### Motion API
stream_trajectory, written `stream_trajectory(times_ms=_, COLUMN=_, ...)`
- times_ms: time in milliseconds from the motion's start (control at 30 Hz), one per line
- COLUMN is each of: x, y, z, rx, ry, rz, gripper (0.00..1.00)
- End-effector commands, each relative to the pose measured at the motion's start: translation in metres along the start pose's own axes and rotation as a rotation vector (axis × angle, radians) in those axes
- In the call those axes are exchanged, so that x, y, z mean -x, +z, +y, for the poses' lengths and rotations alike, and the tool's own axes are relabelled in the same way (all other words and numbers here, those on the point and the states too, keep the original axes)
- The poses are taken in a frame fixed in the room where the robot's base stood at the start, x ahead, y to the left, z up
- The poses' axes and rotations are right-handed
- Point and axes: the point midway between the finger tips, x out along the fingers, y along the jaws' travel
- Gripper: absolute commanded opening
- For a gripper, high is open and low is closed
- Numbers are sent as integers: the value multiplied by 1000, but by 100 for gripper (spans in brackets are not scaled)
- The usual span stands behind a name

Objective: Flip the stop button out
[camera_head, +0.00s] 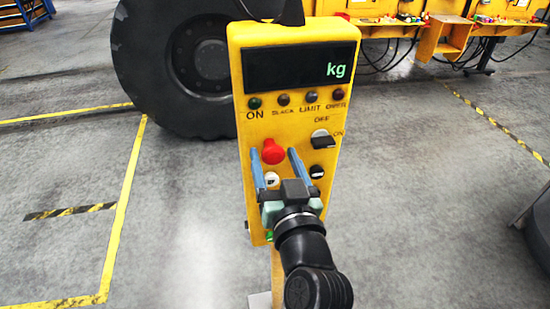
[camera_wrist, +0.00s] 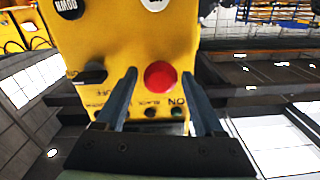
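The red stop button (camera_head: 272,151) is a round mushroom head on the front of a yellow control box (camera_head: 292,55), below the row of lamps. It also shows in the wrist view (camera_wrist: 160,75). My gripper (camera_head: 273,154) is open, its two blue fingers pointing at the box. In the wrist view my gripper (camera_wrist: 158,74) has one finger on each side of the button, with a visible gap on both sides. I cannot tell whether the button is pushed in or out.
A dark display (camera_head: 300,65) reads "kg". A black rotary switch (camera_head: 323,141) marked OFF and ON sits right of the button. A black button (camera_head: 317,171) and a white button (camera_head: 271,180) lie lower. A large tyre (camera_head: 185,65) stands behind; the floor around is mostly clear.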

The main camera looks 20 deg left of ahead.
Motion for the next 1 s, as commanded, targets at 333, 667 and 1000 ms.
stream_trajectory(times_ms=333, x=18, y=3, z=1, rx=0, ry=1, rz=2, gripper=70)
stream_trajectory(times_ms=667, x=86, y=4, z=2, rx=1, ry=4, rz=1, gripper=70)
stream_trajectory(times_ms=1000, x=128, y=1, z=0, rx=1, ry=1, rz=1, gripper=70)
